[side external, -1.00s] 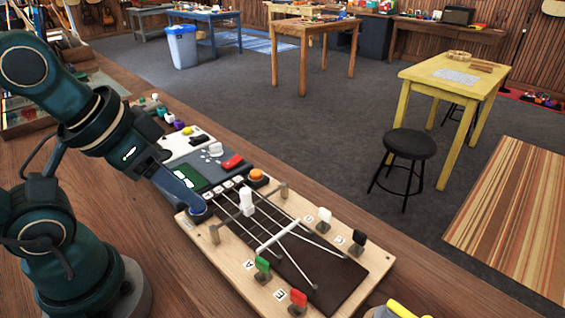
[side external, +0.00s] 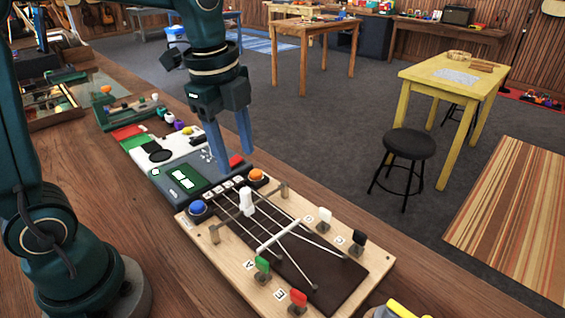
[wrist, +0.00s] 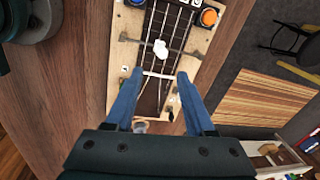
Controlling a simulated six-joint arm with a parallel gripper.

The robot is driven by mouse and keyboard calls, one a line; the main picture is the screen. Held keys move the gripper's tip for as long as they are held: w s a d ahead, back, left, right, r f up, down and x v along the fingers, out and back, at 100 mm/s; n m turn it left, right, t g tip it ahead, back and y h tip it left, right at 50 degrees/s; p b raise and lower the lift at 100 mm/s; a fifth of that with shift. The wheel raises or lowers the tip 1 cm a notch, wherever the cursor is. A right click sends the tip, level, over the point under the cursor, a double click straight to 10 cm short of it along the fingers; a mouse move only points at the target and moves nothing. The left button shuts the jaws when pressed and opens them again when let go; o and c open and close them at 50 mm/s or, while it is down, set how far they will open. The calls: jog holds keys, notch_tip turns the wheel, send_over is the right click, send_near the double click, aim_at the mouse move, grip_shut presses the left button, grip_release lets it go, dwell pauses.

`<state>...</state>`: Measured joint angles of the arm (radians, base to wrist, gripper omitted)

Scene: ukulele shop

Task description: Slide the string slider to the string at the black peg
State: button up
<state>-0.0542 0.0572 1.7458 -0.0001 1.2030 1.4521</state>
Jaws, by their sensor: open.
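The string slider (side external: 246,202) is a white upright knob on a grey cross rail (side external: 226,222) above the strings of a wooden board (side external: 205,240). It also shows in the wrist view (wrist: 160,48), near the middle of the rail. I cannot tell exactly which string it is over. The black peg (side external: 358,238) stands at the board's right side, beside a white peg (side external: 324,215). Green (side external: 262,264) and red (side external: 298,297) pegs stand on the near side. My gripper (side external: 237,162) is open and empty, pointing down behind and above the slider, with its blue fingers apart.
A blue button (side external: 197,208) and an orange button (side external: 256,175) sit at the board's left end. A grey panel with a green screen (side external: 184,179) adjoins it. A white bar (side external: 278,237) crosses the strings.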

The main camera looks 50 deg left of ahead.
aim_at(245, 190)
jog(key=f, duration=0.1)
jog(key=w+f+g, duration=0.1)
jog(key=f, duration=0.1)
jog(key=shift+w+a+f, duration=0.2)
jog(key=shift+w+a, duration=0.1)
jog(key=shift+w, duration=0.1)
jog(key=shift+g, duration=0.3)
jog(key=shift+s+f, duration=0.1)
jog(key=shift+f, duration=2.75)
jog(key=shift+c, duration=0.3)
grip_shut()
jog(key=shift+r, duration=0.1)
